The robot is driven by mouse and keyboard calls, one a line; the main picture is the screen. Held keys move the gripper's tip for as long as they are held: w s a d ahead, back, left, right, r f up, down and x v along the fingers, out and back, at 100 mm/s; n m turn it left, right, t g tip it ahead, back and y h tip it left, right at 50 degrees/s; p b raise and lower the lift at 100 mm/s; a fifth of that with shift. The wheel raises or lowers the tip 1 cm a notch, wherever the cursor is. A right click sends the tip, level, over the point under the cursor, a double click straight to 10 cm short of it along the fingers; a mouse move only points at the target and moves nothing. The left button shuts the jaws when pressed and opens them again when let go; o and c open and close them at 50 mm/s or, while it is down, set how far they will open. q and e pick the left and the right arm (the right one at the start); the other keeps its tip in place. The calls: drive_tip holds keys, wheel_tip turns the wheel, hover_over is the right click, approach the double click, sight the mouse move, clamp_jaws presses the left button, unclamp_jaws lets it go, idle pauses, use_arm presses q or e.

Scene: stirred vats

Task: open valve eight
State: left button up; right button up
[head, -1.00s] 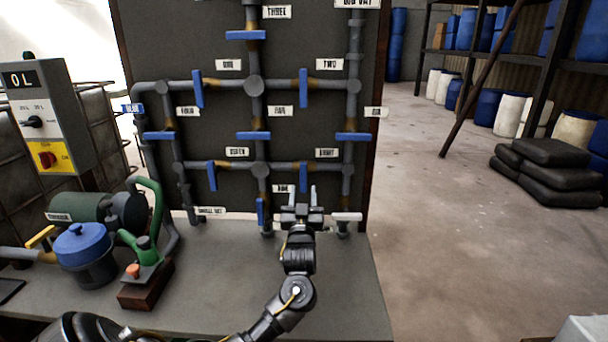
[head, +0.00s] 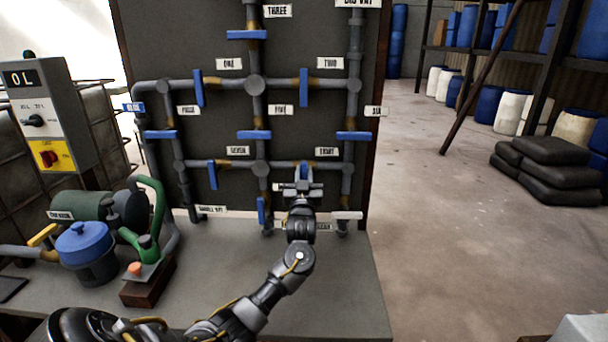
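Valve eight has a blue lever handle (head: 304,171) on the horizontal pipe at the lower right of the pipe board, beside the label "EIGHT" (head: 327,152). The handle stands upright, across its pipe. My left gripper (head: 303,178) is in front of this handle and overlaps its lower part. Its fingers look apart, one to each side of the handle; whether they touch it I cannot tell. My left arm hides part of the label below. My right gripper is not in view.
Other blue handles are close by: valve seven (head: 212,174), a lower upright one (head: 261,210) and one above right (head: 353,135).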

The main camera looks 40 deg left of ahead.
use_arm(q)
clamp_jaws()
